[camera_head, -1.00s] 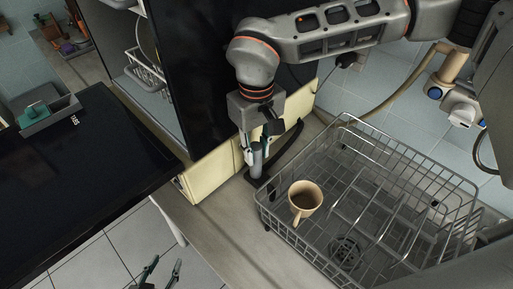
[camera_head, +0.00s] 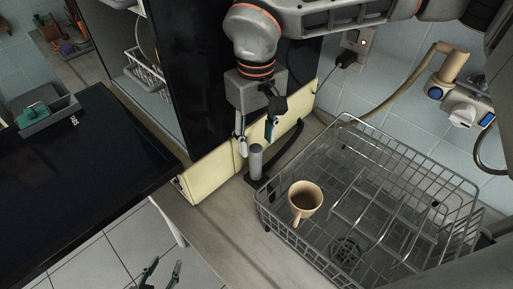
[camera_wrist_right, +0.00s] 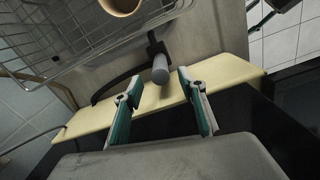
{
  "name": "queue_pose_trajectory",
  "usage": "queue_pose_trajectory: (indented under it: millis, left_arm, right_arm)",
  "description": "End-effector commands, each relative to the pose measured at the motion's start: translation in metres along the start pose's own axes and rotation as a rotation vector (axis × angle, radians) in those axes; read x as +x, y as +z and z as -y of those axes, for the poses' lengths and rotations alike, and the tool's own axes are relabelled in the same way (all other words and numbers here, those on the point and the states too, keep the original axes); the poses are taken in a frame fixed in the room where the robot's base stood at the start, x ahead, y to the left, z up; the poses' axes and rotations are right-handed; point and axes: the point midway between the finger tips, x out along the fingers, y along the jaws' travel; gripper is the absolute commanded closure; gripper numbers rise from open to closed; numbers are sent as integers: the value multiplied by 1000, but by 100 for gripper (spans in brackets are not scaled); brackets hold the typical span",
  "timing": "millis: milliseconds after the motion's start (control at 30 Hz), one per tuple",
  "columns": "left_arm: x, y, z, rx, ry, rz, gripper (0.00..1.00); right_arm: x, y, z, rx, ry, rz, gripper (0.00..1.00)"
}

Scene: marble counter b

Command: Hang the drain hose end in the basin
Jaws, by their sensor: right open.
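A short grey upright cylinder, which looks like the drain hose end (camera_head: 256,162), joins a dark curved piece (camera_head: 285,154) on the counter left of the wire rack. The wrist view also shows the cylinder (camera_wrist_right: 160,69). My right gripper (camera_head: 255,141) is open and empty just above and behind the cylinder. In the wrist view its fingertips (camera_wrist_right: 158,84) stand apart, with the cylinder just beyond them. The basin (camera_head: 347,252) shows through the rack, with its drain strainer visible. My left gripper (camera_head: 164,270) is open and empty at the bottom edge.
A wire rack (camera_head: 440,205) covers the basin and holds a beige mug (camera_head: 304,199). A cream panel (camera_head: 213,170) stands along the black appliance. A tap (camera_head: 458,105) with a hose is on the tiled wall at right. The front counter strip (camera_head: 235,232) is clear.

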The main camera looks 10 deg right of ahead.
Motion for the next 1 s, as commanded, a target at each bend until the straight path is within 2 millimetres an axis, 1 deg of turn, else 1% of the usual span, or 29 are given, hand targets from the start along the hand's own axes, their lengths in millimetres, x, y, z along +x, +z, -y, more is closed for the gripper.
queue_pose_trajectory:
  millis: [33,200,300,400,567,1000]
  left_arm:
    - [0,0,0,0,0,0,60]
    - [0,0,0,-1,0,-1,60]
    - [0,0,0,-1,0,-1,60]
    - [0,0,0,-1,0,-1,60]
    - [0,0,0,-1,0,-1,60]
    - [0,0,0,-1,0,-1,60]
  right_arm:
    - [-13,-1,0,1,1,-5,59]
    - [-44,-1,0,1,1,-4,59]
    - [-58,0,0,0,1,-2,59]
    - [-66,-1,0,0,0,-3,59]
    - [-71,0,0,0,0,0,59]
    - [-71,0,0,-1,0,0,59]
